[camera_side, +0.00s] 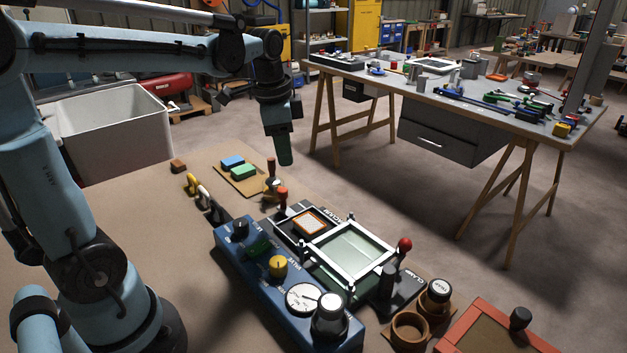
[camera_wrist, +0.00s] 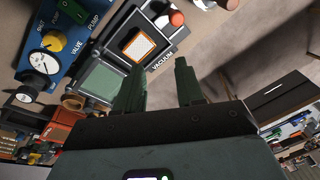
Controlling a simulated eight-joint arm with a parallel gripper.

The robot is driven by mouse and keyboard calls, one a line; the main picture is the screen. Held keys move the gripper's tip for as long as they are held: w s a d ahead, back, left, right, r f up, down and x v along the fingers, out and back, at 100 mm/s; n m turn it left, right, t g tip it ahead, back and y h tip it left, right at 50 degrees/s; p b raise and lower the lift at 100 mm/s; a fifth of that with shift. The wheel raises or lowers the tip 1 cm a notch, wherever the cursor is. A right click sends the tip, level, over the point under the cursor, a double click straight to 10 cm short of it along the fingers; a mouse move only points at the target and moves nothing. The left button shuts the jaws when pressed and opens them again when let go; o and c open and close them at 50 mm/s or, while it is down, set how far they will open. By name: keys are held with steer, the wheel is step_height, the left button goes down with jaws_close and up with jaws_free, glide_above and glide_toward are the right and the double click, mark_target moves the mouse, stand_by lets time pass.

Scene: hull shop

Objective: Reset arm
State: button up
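My gripper (camera_side: 284,158) hangs pointing down in the side view, in the air above the far part of the workbench, apart from everything there. In the wrist view, the two dark green fingers of my gripper (camera_wrist: 160,72) stand apart with a clear gap. Nothing is between them, so it is open and empty. Past the fingers, the wrist view shows the blue control box (camera_wrist: 72,42), the glass-covered frame (camera_wrist: 100,80) and the orange-bordered white piece (camera_wrist: 139,47). The same control box (camera_side: 255,262) shows in the side view.
Clamp levers with red knobs (camera_side: 404,244) stand beside the framed fixture (camera_side: 349,246). Blue and green blocks (camera_side: 243,171) lie on a small board (camera_side: 228,181). An orange-framed tray (camera_side: 478,331) is at the front right. A white tub (camera_side: 108,130) and a cluttered second table (camera_side: 455,82) stand behind.

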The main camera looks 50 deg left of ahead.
steer(key=s+d+f+n+t, duration=0.4)
steer(key=s+d+n+t, duration=0.1)
steer(key=d, duration=0.4)
steer(key=shift+s+d+n+h, duration=0.25)
steer(key=shift+s+n, duration=0.45)
steer(key=shift+s, duration=0.45)
